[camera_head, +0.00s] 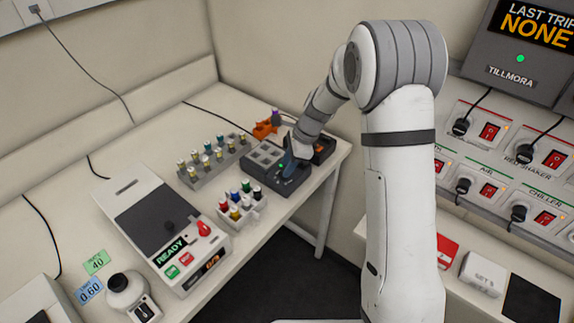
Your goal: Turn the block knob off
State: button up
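A dark grey block unit (253,176) with pale square wells sits near the right end of the bench. A small green light shows on its right part, beside my gripper. My gripper (289,165) is at the end of my arm, pointing down onto that right part. The knob cannot be made out; my gripper covers that spot. I cannot tell whether the fingers touch it, or whether they are open or shut.
Vial racks stand left (215,163) and in front (242,206) of the block. An orange holder (265,129) is behind it. A machine reading READY (170,225) with a red knob (203,229) is at front left. Red-switched power panels (505,165) are at right.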

jog(key=shift+x, duration=0.85)
jog(key=shift+c, duration=0.4)
grip_shut()
jog(key=shift+d, duration=0.15)
